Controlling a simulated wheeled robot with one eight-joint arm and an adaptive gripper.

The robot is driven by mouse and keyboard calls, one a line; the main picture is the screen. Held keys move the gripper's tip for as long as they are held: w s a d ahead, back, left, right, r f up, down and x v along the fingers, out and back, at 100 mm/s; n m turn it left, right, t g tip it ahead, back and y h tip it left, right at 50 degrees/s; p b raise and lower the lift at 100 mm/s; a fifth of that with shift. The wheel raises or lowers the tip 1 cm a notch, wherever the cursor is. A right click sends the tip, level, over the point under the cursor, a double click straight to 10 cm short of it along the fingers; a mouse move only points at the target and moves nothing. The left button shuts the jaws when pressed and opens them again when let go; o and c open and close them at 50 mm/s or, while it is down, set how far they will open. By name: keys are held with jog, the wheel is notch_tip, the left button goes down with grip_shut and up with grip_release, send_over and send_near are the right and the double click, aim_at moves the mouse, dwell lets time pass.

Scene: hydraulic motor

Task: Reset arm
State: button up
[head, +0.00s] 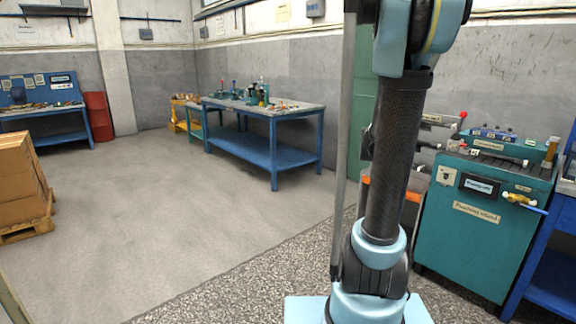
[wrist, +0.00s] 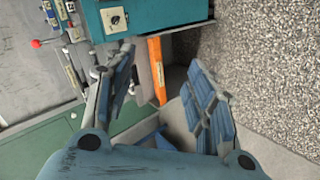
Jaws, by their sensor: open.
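My arm stands upright right of centre in the head view, with its upper end cut off by the top edge. My gripper (wrist: 160,75) shows in the wrist view with its two blue fingers spread wide apart. Nothing is between the fingers. The gripper itself cannot be made out clearly in the head view. A teal machine cabinet (head: 472,230) with labels, a red-knobbed lever and a yellow fitting stands to the right of my arm. Part of it also shows at the top of the wrist view (wrist: 135,18), beyond the fingers.
A blue workbench (head: 268,155) with tools stands at the back centre. Cardboard boxes (head: 20,180) on a pallet are at the left edge. A red barrel (head: 98,116) stands beside another bench (head: 45,112). The grey floor at centre left is clear.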

jog(key=s+a+f+m+g+y, duration=0.2)
jog(key=s+a+f+y, duration=0.2)
jog(key=s+a, duration=0.8)
jog(key=s+a+f+m+g+y, duration=0.1)
jog(key=s+a+f+y, duration=0.3)
jog(key=s+a, duration=0.8)
jog(key=s+f+g, duration=0.1)
jog(key=s+f, duration=0.1)
jog(key=s, duration=0.2)
jog(key=shift+s+m, duration=0.35)
jog(key=shift+m, duration=0.05)
jog(key=shift+f, duration=0.1)
